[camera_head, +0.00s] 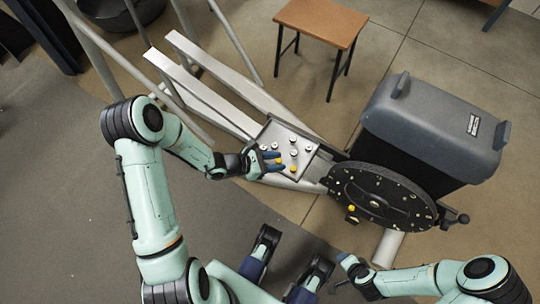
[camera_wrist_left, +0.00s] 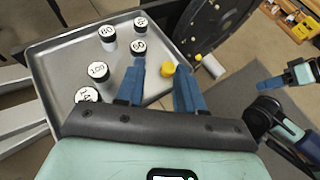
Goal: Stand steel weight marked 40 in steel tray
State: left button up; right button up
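The steel tray (camera_head: 268,135) is a shallow rectangular pan beside the elliptical's flywheel; its rim (camera_wrist_left: 40,75) shows in the left wrist view. Several steel weights with white, numbered tops stand upright in it, including one marked 100 (camera_wrist_left: 98,72). A weight near my left fingertip (camera_wrist_left: 139,48) may read 40, but the label is too small to be sure. My left gripper (camera_head: 276,161) is over the tray with its blue fingers (camera_wrist_left: 160,68) apart.
The dark flywheel (camera_head: 375,198) and grey housing (camera_head: 430,125) stand right of the tray. A white cylinder (camera_head: 388,248) lies below the flywheel. A wooden stool (camera_head: 320,22) stands behind. Pale rails (camera_head: 205,95) extend left of the tray. Floor between stool and housing is clear.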

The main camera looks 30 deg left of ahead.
pick_arm(q)
jog(key=s+d+f+m+g+y, duration=0.1)
jog(key=s+d+f+m+g, duration=0.1)
jog(key=s+f+m+g, duration=0.5)
jog(key=s+d+f+m+g+y, duration=0.1)
jog(key=s+d+f+m+g, duration=0.15)
jog(key=s+f, duration=0.45)
jog(key=s+a+f+m+y, duration=0.2)
jog(key=s+a+m+y, duration=0.15)
jog(key=m, duration=0.35)
jog(key=w+m+t, duration=0.1)
jog(key=m, duration=0.1)
jog(key=w+m+t, duration=0.1)
jog(key=m, duration=0.1)
jog(key=w+d+m+t+y, duration=0.1)
jog(key=m, duration=0.1)
jog(key=shift+w+d+f, duration=0.1)
jog(key=shift+w+f, duration=0.2)
jog(key=shift+f, duration=0.1)
